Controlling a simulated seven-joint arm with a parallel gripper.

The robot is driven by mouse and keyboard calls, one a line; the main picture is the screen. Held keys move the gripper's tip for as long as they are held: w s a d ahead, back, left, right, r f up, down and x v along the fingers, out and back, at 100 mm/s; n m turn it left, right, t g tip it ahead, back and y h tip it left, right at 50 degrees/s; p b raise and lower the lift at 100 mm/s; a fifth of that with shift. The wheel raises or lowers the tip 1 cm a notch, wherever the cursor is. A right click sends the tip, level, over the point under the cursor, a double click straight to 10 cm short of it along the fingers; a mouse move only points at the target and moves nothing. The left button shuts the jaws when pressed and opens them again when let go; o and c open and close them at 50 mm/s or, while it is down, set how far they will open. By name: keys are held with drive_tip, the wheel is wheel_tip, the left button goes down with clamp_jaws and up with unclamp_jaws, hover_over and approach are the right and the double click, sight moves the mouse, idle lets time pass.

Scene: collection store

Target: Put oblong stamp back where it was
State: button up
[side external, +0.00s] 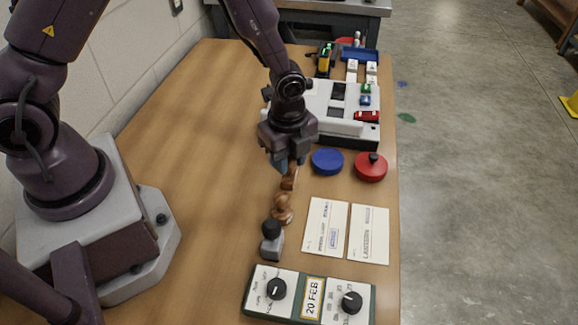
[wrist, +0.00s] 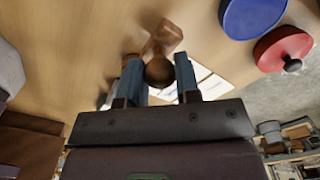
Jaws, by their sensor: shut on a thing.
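My gripper (side external: 289,166) is shut on a brown wooden stamp (side external: 289,181), just left of the blue round pad. In the wrist view, my gripper (wrist: 159,78) has a finger on either side of the round wooden knob, and the stamp's oblong base (wrist: 165,35) shows beyond it. I cannot tell whether the base touches the table. Another wooden stamp (side external: 282,210) stands just in front of the held one. A grey stamp with a black knob (side external: 271,243) stands in front of that, making a rough row.
To the right are the blue round pad (side external: 327,161), a red round pad with a black knob (side external: 370,168) and two printed cards (side external: 326,226) (side external: 369,235). A dial box reading 20 FEB (side external: 308,296) is at the front. A white machine (side external: 330,115) stands behind. The left tabletop is clear.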

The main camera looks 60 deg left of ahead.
drive_tip(key=shift+f, duration=1.15)
drive_tip(key=shift+f, duration=0.1)
drive_tip(key=o, duration=0.8)
